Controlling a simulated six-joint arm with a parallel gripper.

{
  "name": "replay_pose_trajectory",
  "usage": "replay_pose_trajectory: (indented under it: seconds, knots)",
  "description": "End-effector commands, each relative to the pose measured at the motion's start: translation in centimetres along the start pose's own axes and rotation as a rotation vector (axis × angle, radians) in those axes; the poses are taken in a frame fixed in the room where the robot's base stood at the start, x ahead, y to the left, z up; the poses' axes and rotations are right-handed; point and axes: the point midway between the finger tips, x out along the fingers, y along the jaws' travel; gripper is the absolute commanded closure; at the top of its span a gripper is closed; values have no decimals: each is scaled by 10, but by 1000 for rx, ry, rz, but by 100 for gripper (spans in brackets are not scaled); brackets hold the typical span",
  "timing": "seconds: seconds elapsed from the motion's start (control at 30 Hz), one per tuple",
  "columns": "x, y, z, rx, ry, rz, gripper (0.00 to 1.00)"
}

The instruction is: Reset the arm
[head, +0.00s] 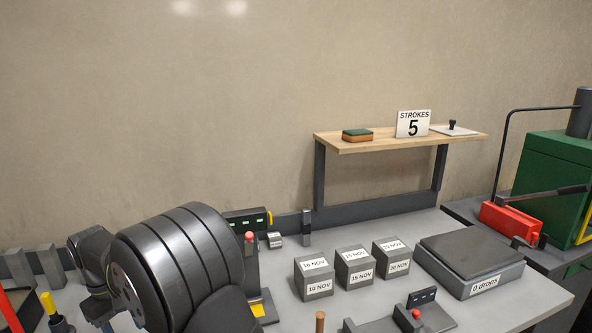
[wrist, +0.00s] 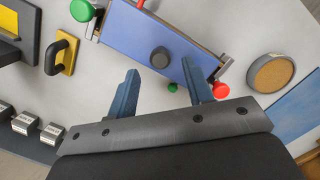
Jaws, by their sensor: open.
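My gripper (wrist: 160,80) shows in the wrist view with its two blue-grey fingers spread apart and nothing held between them. The fingers point toward a blue plate (wrist: 190,65) with a dark round knob (wrist: 160,57) at its middle. The right fingertip overlaps the plate's edge in the picture; I cannot tell whether it touches. In the head view my dark arm fills the lower left and my gripper is hidden.
Labelled grey cubes (head: 354,267) stand mid-bench, left of a flat scale (head: 472,262). A wooden shelf (head: 380,144) holds a "STROKES 5" sign (head: 413,123). A green machine (head: 550,175) stands at right. The wrist view shows a black-handled yellow plate (wrist: 67,56) and a cork disc (wrist: 271,73).

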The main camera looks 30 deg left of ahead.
Motion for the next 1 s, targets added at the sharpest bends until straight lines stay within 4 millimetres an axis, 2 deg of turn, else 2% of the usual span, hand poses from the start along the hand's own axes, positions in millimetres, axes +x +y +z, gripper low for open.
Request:
replay_pose_trajectory:
  seconds: [0.03,0.27,0.3,0.47,1.0]
  knots:
    - [11,0,1,0,-4,-1,53]
    - [56,0,0,0,-2,0,53]
    - [40,0,1,0,6,1,53]
    - [7,0,6,0,4,1,53]
    - [-37,68,81,3,2,0,53]
